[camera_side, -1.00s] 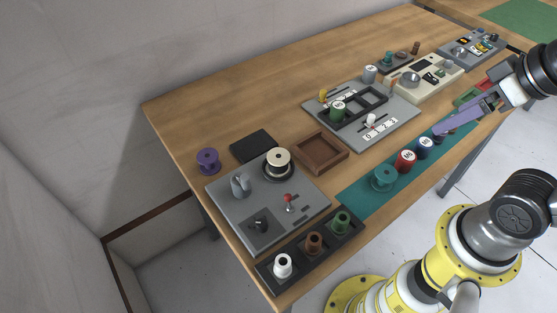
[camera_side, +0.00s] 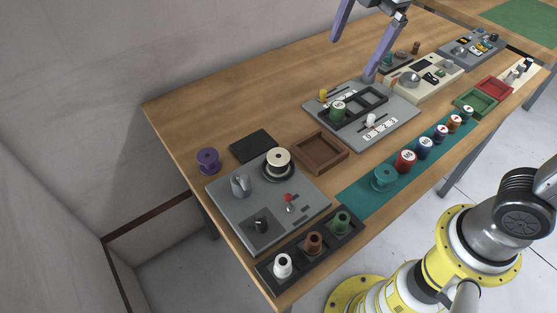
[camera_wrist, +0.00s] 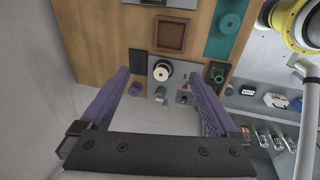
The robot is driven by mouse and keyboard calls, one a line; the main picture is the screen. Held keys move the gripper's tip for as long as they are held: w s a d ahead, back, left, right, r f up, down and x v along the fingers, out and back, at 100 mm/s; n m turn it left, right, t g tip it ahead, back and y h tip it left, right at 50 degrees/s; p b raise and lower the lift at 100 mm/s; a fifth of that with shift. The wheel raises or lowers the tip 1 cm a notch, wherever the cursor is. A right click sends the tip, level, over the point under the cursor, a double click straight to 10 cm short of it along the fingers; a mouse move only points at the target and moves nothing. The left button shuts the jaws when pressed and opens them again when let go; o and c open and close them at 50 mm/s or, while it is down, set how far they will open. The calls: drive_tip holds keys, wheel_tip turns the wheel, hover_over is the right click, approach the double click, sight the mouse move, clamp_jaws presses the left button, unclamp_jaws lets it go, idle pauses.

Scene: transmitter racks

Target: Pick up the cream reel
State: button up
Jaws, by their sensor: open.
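The cream reel (camera_side: 278,160) sits on a dark round seat at the back corner of the grey panel (camera_side: 300,218) in the side view. In the wrist view the cream reel (camera_wrist: 161,72) shows near the middle top, between and beyond my fingers. My gripper (camera_side: 352,58) is open and empty, high above the table at the top of the side view, well apart from the reel. In the wrist view my gripper (camera_wrist: 162,82) shows two purple fingers spread wide.
A purple reel (camera_side: 207,160) stands left of the panel. A black pad (camera_side: 253,147) and a brown tray (camera_side: 338,166) lie behind and beside the reel. A dark rack (camera_side: 327,246) holds several spools in front. A teal mat (camera_side: 355,203) with several reels runs along the right.

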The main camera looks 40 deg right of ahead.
drive_tip(key=w+a+f+n+g, duration=0.25)
drive_tip(key=w+a+f, duration=0.35)
drive_tip(key=a, duration=0.3)
drive_tip(key=n, duration=0.1)
hover_over(279, 156)
drive_tip(key=shift+h, duration=0.4)
drive_tip(key=f, duration=1.2)
drive_tip(key=shift+w+d+f, duration=0.25)
drive_tip(key=shift+w+f, duration=0.05)
drive_tip(key=shift+w, duration=0.05)
drive_tip(key=shift+s+a+f, duration=0.15)
drive_tip(key=shift+s+f, duration=0.05)
drive_tip(key=shift+f, duration=1.15)
drive_tip(key=shift+s+a+f, duration=0.1)
drive_tip(key=shift+s+f, duration=0.05)
drive_tip(key=shift+f, duration=1.2)
clamp_jaws()
drive_tip(key=shift+r, duration=0.15)
